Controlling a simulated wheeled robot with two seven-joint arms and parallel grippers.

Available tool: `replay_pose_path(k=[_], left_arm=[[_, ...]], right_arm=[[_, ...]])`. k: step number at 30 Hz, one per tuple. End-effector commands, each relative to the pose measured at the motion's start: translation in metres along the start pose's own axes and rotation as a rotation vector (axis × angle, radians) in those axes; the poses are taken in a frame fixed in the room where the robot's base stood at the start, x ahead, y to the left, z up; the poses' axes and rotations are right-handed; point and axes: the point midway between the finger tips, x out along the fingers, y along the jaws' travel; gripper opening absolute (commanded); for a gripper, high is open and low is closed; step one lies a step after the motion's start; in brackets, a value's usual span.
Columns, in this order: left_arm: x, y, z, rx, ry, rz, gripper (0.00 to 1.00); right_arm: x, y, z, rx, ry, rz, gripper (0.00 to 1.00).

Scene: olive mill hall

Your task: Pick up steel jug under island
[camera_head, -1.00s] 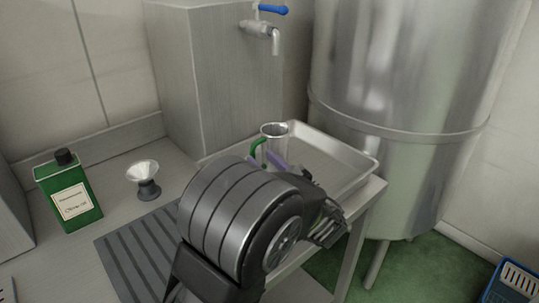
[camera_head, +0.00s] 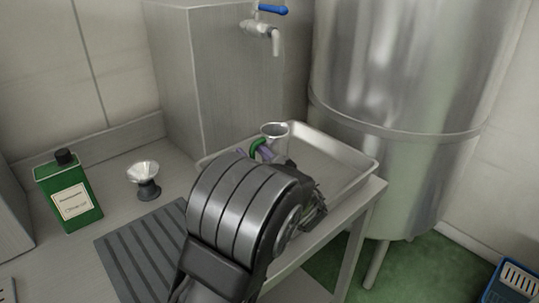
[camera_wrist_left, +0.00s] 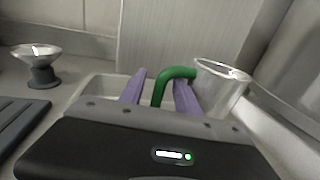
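The steel jug (camera_head: 276,142) stands in a shallow metal tray (camera_head: 345,150) below the tap. Its green handle (camera_head: 257,147) points left. In the left wrist view the jug (camera_wrist_left: 221,92) is at the right, with the green handle (camera_wrist_left: 172,74) arching toward the fingers. My left gripper (camera_head: 253,153) is at the handle. In the left wrist view, its purple fingers (camera_wrist_left: 158,90) are apart, one on each side of the handle's downward part, with a gap on the left. The jug's lower part is hidden by my gripper in the head view. My right gripper is not in view.
A blue-handled tap (camera_head: 262,28) sticks out of a steel box above the tray. A large steel tank (camera_head: 405,80) stands close on the right. A funnel (camera_head: 144,178), a green bottle (camera_head: 70,192) and a grey ribbed mat (camera_head: 140,250) are on the left.

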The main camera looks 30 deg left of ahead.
Motion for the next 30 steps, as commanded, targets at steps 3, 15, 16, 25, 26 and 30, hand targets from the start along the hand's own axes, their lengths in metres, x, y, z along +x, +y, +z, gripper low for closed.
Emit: replay_pose_path(k=[3, 15, 16, 25, 26, 30], left_arm=[[-0.0001, 0.0001, 0.0000, 0.000, 0.000, 0.000, 0.39], [-0.0002, 0.0001, 0.0000, 0.000, 0.000, 0.000, 0.20], [-0.0002, 0.0001, 0.0000, 0.000, 0.000, 0.000, 0.18], [-0.0002, 0.0001, 0.0000, 0.000, 0.000, 0.000, 0.00], [-0.0002, 0.0001, 0.0000, 0.000, 0.000, 0.000, 0.00], [-0.0002, 0.0000, 0.0000, 0.000, 0.000, 0.000, 0.00]], right_arm=[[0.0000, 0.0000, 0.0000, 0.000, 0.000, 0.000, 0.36], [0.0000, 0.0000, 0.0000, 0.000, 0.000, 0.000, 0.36], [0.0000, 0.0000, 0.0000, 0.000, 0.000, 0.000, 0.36], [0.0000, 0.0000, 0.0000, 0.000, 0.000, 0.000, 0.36], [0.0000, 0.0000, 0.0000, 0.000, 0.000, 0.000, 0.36], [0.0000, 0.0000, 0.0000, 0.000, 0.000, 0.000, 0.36]])
